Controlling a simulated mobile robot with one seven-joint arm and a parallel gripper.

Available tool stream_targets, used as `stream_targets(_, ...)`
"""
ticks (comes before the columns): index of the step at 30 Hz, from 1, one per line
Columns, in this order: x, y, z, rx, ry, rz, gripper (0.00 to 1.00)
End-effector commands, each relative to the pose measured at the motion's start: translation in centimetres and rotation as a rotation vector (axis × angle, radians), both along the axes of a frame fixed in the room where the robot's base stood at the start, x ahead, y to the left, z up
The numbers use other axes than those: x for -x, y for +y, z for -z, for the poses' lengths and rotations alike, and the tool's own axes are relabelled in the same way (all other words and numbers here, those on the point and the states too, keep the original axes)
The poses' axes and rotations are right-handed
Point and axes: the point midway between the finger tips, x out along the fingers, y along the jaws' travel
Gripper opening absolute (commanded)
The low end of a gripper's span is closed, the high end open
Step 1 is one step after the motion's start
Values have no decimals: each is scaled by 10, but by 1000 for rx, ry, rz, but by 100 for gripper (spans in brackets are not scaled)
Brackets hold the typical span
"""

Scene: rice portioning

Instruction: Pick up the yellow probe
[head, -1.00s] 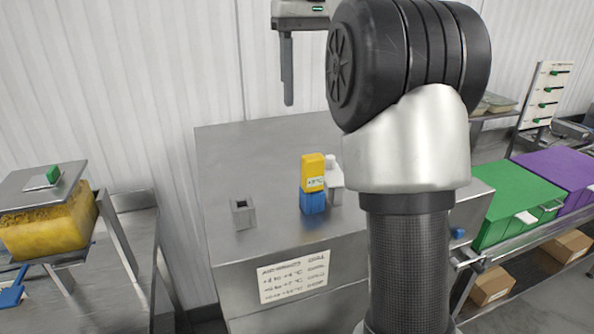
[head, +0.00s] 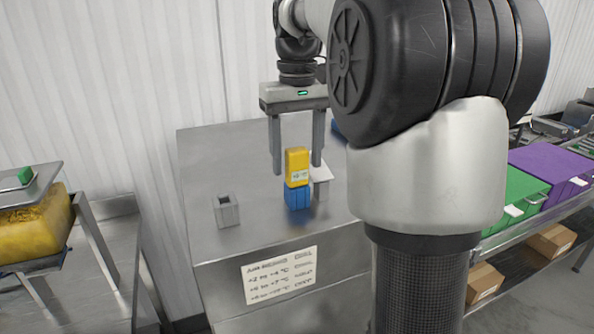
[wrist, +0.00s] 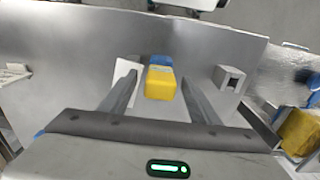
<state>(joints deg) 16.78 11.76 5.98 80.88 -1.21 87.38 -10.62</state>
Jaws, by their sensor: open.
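The yellow probe (head: 297,165) stands upright with its lower part in a blue holder (head: 298,198) on the steel cabinet top. A small label shows on the probe's front. My gripper (head: 296,170) is open, its two fingers pointing down with the probe between them in the head view; the fingers look apart from it. In the wrist view the probe (wrist: 160,84) also lies between the finger lines of my gripper (wrist: 160,88), with the blue holder (wrist: 160,61) just beyond it. How deep the fingers are relative to the probe is hard to tell.
A white plate on a stand (head: 321,174) is close by the probe's right. A small grey open-topped box (head: 227,210) stands left on the cabinet top (head: 265,235). Green (head: 512,192) and purple (head: 552,168) bins are at the right. A rack with a yellow block (head: 35,225) is at the left.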

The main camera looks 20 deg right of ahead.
Motion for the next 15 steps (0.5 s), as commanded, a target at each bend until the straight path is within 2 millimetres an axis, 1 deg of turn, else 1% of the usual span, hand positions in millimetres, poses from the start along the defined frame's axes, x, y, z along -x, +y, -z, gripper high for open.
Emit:
stream_targets(1,0,0,6,0,2,0,56)
stream_targets(3,0,0,10,0,1,0,56)
stream_targets(10,0,0,10,0,0,-1,56)
stream_targets(14,0,0,10,0,0,-1,34)
stream_targets(15,0,0,10,0,0,-1,28)
